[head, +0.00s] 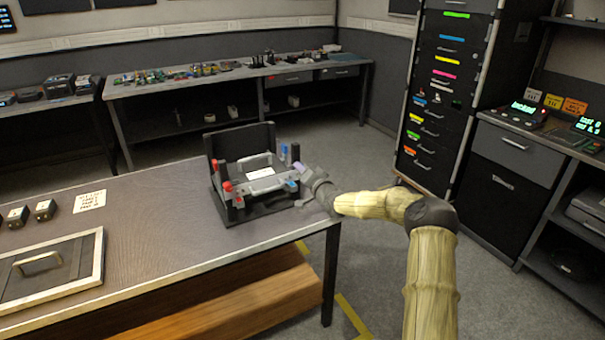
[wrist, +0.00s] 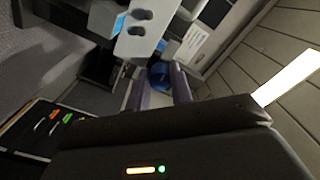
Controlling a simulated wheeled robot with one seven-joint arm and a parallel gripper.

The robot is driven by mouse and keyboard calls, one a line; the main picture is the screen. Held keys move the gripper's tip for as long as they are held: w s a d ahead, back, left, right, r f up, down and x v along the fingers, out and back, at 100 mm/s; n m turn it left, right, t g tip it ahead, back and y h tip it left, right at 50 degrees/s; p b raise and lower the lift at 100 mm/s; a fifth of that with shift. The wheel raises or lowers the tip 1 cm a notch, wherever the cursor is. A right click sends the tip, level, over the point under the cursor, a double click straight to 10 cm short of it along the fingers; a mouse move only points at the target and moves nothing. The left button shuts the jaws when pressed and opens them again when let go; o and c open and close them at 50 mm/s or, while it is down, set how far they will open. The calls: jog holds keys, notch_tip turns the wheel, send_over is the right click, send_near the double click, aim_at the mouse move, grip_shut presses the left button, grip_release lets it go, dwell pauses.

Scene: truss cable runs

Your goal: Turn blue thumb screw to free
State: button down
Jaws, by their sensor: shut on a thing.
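The blue thumb screw (wrist: 159,75) shows as a round blue knob between the two grey-purple fingers of my gripper (wrist: 157,89) in the wrist view. The fingers are shut on it, one on each side, and partly hide it. In the head view my gripper (head: 302,174) reaches the right side of a black and grey fixture (head: 238,210) at the table's right end. Small blue parts show on that side of the fixture, by my gripper. The screw's thread is hidden.
Red knobs (head: 226,187) sit on the fixture's left side, and a black panel (head: 235,141) stands at its back. A framed hatch with a handle (head: 40,263) lies at the table's left. The tabletop (head: 150,230) between is mostly clear. A tall drawer cabinet (head: 440,120) stands behind.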

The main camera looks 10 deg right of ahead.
jog(key=shift+m, duration=0.4)
jog(key=c, duration=1.2)
grip_release()
jog(key=shift+c, duration=0.2)
jog(key=shift+s, duration=0.1)
jog(key=v, duration=1.7)
jog(key=shift+b, duration=0.4)
